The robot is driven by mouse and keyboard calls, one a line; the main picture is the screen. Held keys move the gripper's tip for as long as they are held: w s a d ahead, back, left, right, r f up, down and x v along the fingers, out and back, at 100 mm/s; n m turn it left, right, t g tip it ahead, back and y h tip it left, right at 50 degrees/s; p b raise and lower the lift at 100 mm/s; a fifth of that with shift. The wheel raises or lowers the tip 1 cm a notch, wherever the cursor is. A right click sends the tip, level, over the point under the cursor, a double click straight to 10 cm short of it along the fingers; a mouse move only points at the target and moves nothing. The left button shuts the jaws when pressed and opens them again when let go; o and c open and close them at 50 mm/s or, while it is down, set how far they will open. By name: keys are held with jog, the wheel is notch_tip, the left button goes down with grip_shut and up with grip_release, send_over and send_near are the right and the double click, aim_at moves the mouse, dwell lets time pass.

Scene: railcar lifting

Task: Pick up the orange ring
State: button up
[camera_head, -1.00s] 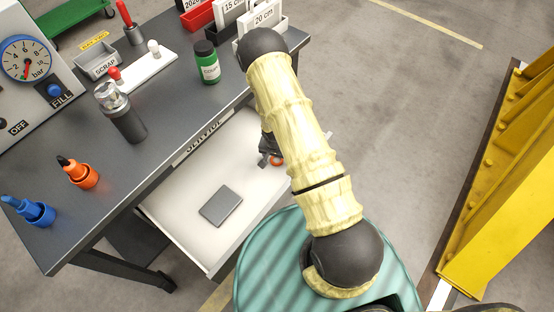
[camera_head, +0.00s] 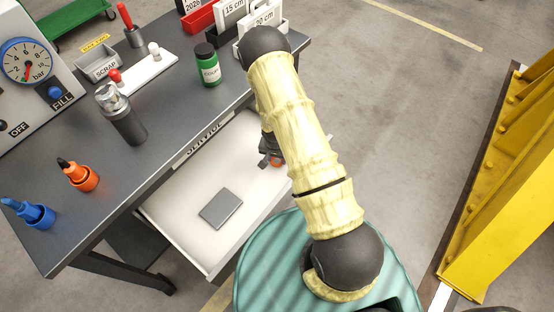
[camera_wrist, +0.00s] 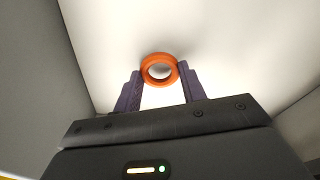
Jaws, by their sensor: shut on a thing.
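The orange ring (camera_wrist: 160,57) shows in the wrist view between the two purple-grey fingertips of my gripper (camera_wrist: 160,78). My gripper is shut on the ring, one finger at each side of it. In the head view the ring (camera_head: 277,162) is a small orange patch at the tip of my gripper (camera_head: 268,158), mostly hidden by my arm. Both are inside the open white drawer (camera_head: 185,208). I cannot tell whether the ring touches the drawer floor.
A flat grey plate (camera_head: 221,209) lies in the drawer. The drawer walls stand close around my gripper. The dark workbench (camera_head: 165,135) above holds a green bottle (camera_head: 208,65), a grey cylinder (camera_head: 121,115), and orange (camera_head: 79,175) and blue (camera_head: 33,212) bottles. A yellow steel structure (camera_head: 505,190) stands at right.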

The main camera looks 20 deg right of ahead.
aim_at(277, 160)
notch_tip(277, 160, up, 9)
dwell(0.3)
jog(key=shift+f, duration=0.1)
dwell(0.4)
